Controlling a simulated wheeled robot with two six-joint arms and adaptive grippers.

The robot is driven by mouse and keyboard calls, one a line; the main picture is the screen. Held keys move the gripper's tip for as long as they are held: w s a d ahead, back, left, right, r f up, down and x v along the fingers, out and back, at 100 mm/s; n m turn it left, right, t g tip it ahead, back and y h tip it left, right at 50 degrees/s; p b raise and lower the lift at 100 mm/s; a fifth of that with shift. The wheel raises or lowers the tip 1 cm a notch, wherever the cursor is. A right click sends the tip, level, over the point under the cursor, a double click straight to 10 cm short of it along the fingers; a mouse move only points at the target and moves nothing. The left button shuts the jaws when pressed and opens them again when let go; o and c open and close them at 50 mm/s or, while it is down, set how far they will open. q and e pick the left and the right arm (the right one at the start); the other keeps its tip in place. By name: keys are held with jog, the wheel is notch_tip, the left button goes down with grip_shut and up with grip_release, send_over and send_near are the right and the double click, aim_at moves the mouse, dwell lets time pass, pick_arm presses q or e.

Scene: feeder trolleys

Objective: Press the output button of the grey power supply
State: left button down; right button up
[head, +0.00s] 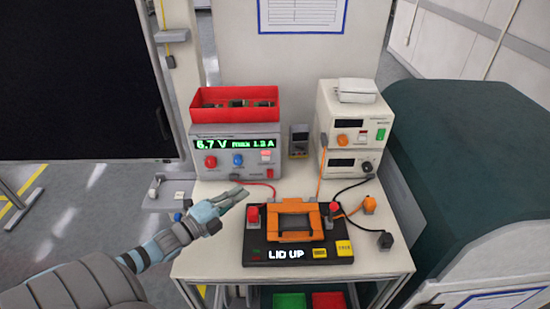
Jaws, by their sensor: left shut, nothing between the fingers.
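The grey power supply (222,164) stands at the back left of the trolley top. Its green display reads 6.7 V and what looks like max 1.2 A. A red knob, a blue knob and a small pale pinkish button (266,155) sit below the display. My left gripper (243,192) is shut and empty, in front of and below the power supply's front face in the picture, apart from the button. My right gripper is out of view.
A red bin (236,104) rests on the power supply. A black test fixture (290,249) with an orange frame shows "LID UP" in front. A cream supply (348,130), a small meter (299,140) and several leads stand right. A dark green rounded body (475,150) is beside the trolley.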

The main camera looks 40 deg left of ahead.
aim_at(266, 158)
pick_arm(q)
jog(key=shift+w+d, duration=0.25)
jog(key=shift+w, duration=0.15)
jog(key=w+b, duration=0.6)
jog(key=shift+w+d+f+b, duration=0.2)
jog(key=shift+w+d+b, duration=0.05)
jog(key=shift+d+b, duration=0.1)
jog(key=shift+w+d+r+b, duration=0.1)
jog(key=shift+w+r+b, duration=0.1)
jog(key=shift+w, duration=0.3)
jog(key=shift+w+d+r+b, duration=0.1)
jog(key=shift+w+b, duration=0.1)
jog(key=shift+w, duration=0.25)
jog(key=w+a, duration=0.1)
jog(key=w+a+p, duration=0.1)
jog(key=w, duration=0.1)
jog(key=shift+w+a+r, duration=0.15)
jog(key=shift+w+a, duration=0.05)
jog(key=shift+a, duration=0.05)
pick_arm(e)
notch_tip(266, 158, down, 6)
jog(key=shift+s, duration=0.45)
pick_arm(q)
jog(key=shift+s, duration=0.1)
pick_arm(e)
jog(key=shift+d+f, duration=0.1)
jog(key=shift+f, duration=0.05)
